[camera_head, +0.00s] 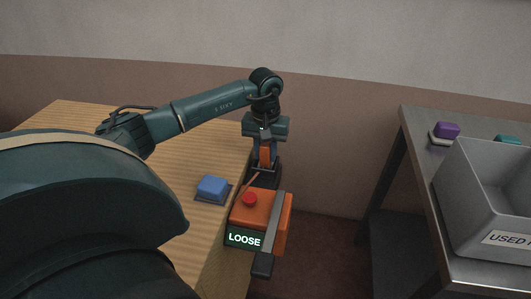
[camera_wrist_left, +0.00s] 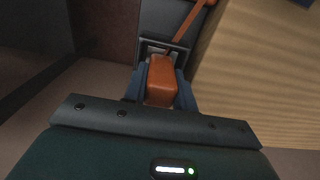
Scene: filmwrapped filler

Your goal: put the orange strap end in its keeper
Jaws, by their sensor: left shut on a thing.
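My left gripper (camera_head: 265,160) points down at the table's right edge, above the back of the orange device. It is shut on the orange strap end (camera_wrist_left: 162,82), a block gripped between its fingers in the wrist view. The strap end also shows orange below the gripper in the head view (camera_head: 266,154). A dark keeper (camera_head: 263,176) lies just below it. In the wrist view the keeper (camera_wrist_left: 163,48) is a grey frame just beyond the strap end. I cannot tell whether they touch. A thin orange strap (camera_wrist_left: 190,30) runs past it. My right gripper is out of view.
The orange device (camera_head: 275,208) has a red button (camera_head: 249,199), a grey lever (camera_head: 272,230) and a display reading "LOOSE". A blue block (camera_head: 213,187) sits on the wooden table (camera_head: 195,150). Across a gap, a metal table holds a grey bin (camera_head: 480,215) and a purple block (camera_head: 447,129).

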